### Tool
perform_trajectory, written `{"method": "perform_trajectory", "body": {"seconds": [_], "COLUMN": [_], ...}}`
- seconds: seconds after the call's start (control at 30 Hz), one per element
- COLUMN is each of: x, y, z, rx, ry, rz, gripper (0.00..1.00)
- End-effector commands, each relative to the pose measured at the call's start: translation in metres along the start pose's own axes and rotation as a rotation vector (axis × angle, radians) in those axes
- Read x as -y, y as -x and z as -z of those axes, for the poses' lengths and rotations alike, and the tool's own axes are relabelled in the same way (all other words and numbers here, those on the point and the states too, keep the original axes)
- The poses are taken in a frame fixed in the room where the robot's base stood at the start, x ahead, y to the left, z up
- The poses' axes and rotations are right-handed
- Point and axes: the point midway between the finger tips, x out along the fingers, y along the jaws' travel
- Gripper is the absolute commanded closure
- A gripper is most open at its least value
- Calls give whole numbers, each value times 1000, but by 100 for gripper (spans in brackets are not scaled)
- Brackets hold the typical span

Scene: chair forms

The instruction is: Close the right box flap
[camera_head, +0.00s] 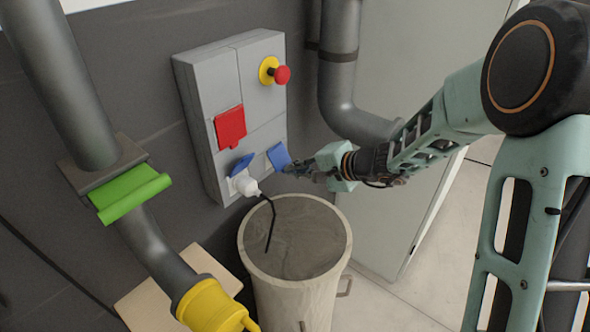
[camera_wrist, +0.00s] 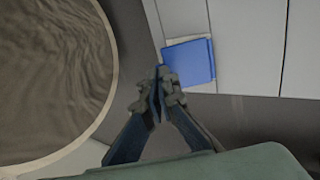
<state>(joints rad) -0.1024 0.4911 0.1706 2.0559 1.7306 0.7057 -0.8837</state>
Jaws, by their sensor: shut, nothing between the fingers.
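A grey wall box (camera_head: 215,90) carries two small blue flaps low on its front. The right blue flap (camera_head: 279,155) looks tilted out from its pale socket frame; its exact angle is hard to tell. It also shows in the wrist view (camera_wrist: 189,62) as a blue square. The left blue flap (camera_head: 242,164) is raised above a white plug (camera_head: 246,184). My gripper (camera_head: 287,170) is shut and empty, with its tips just below and right of the right flap. In the wrist view my fingertips (camera_wrist: 161,84) are near the flap's lower left corner; contact cannot be told.
A red flap (camera_head: 230,127) and a red emergency button (camera_head: 281,75) are higher on the box. A round bin (camera_head: 297,283) stands below, with a black cable (camera_head: 271,225) hanging over it. Grey pipes (camera_head: 342,60) run on both sides. A pale cabinet (camera_head: 410,60) is at right.

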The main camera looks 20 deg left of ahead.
Motion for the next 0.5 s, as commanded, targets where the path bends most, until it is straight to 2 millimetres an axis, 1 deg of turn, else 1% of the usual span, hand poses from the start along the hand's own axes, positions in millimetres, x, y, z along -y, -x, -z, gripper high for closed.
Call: {"method": "perform_trajectory", "body": {"seconds": [0.2, 0.5], "x": [-6, -4], "y": [-4, -4], "z": [0, 0], "rx": [-1, 0], "ry": [-1, 0], "rz": [27, 49], "gripper": [100, 100]}}
